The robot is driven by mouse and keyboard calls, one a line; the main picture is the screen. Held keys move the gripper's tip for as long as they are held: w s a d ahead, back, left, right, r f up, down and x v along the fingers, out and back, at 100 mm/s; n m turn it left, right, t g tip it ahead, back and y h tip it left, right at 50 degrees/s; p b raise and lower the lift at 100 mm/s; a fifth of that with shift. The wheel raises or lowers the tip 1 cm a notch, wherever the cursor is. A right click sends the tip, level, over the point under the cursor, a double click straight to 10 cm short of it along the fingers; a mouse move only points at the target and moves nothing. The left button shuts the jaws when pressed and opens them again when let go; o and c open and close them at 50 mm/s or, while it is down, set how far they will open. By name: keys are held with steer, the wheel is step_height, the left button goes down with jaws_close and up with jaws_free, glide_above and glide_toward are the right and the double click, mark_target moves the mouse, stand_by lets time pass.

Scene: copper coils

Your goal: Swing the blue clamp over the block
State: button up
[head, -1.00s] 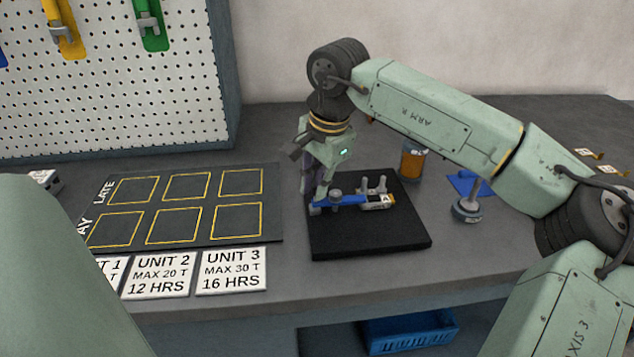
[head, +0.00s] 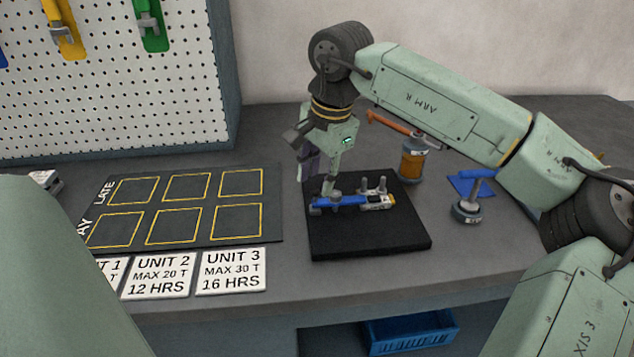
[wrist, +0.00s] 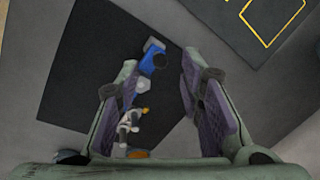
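The blue clamp (head: 350,201) is a flat blue bar lying left to right on a black base plate (head: 370,238), with a grey knob near its left part. Its right end meets a small pale block with a yellow and black label (head: 378,203); I cannot tell if it lies over the block. My gripper (head: 328,188) is just above the clamp's left part. In the wrist view my gripper (wrist: 160,62) has its fingers spread, with the blue clamp (wrist: 152,60) seen below, between the fingertips. Nothing is held. The left finger partly hides the block and posts.
Grey posts stand behind the block. An orange cylinder (head: 412,162) with an orange arm stands behind the plate. A blue tool with a round grey base (head: 467,211) is to the right. A dark mat with yellow squares (head: 180,212) lies left, with unit cards in front.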

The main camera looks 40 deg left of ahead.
step_height(320, 180, up, 9)
steer(key=d, duration=0.1)
steer(key=shift+s+d+r, duration=0.15)
steer(key=shift+d+r, duration=0.05)
steer(key=shift+d, duration=0.2)
